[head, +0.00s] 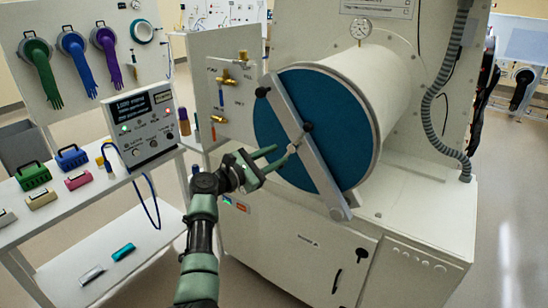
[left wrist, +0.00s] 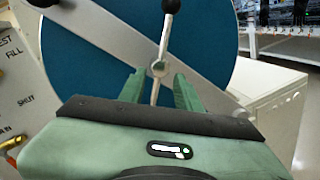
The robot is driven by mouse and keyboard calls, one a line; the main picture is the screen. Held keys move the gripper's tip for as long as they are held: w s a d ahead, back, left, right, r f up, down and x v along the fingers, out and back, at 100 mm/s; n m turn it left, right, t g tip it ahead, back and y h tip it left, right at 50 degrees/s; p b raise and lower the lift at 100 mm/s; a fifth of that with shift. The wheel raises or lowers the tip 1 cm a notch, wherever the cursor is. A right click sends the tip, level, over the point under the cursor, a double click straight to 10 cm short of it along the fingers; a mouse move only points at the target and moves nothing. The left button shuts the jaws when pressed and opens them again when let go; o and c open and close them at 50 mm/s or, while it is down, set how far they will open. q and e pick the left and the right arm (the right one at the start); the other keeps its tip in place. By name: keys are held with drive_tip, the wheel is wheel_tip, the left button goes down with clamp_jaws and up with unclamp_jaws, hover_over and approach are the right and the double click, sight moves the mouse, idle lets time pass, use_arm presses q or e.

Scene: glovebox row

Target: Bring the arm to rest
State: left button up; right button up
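My left arm comes in from the bottom of the head view. Its green left gripper (head: 280,157) is raised in front of the round blue door (head: 274,133) of a white drum. In the left wrist view the two fingers of the left gripper (left wrist: 160,92) stand apart, with a clear gap on both sides of a thin metal handle (left wrist: 154,92). The handle hangs from the hub of a grey bar (left wrist: 103,32) across the door. I cannot tell how deep the handle lies between the fingers. My right gripper is in neither view.
A grey diagonal clamp bar (head: 318,172) with black knobs crosses the door. A white panel with brass valves (head: 228,83) stands left of the drum. A white bench (head: 75,205) holds a control box (head: 143,124) and several coloured cases. Floor is free at the right.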

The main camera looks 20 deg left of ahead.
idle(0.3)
use_arm(q)
drive_tip(key=s+f+m+g+y, duration=0.2)
drive_tip(key=s+f, duration=0.2)
drive_tip(key=f, duration=0.9)
drive_tip(key=s+f+m+g+y+b, duration=0.15)
drive_tip(key=s+f, duration=0.25)
drive_tip(key=f, duration=0.8)
drive_tip(key=s+f+m+g+y, duration=0.25)
drive_tip(key=s+f, duration=0.25)
drive_tip(key=f, duration=0.8)
drive_tip(key=s+a+f+m+g+y, duration=0.2)
drive_tip(key=s+f+m+g, duration=0.35)
drive_tip(key=s+f, duration=1.2)
drive_tip(key=s+f+m, duration=0.4)
drive_tip(key=s+m, duration=0.1)
drive_tip(key=s, duration=0.7)
drive_tip(key=s+a+f+m+g+y+b, duration=0.1)
drive_tip(key=s+f+m, duration=0.4)
drive_tip(key=s, duration=0.8)
drive_tip(key=s+a+f+m+g, duration=0.1)
drive_tip(key=s+f+m, duration=0.4)
drive_tip(key=s, duration=0.8)
drive_tip(key=shift+a+y, duration=0.15)
drive_tip(key=shift+y, duration=0.25)
drive_tip(key=shift+g, duration=0.25)
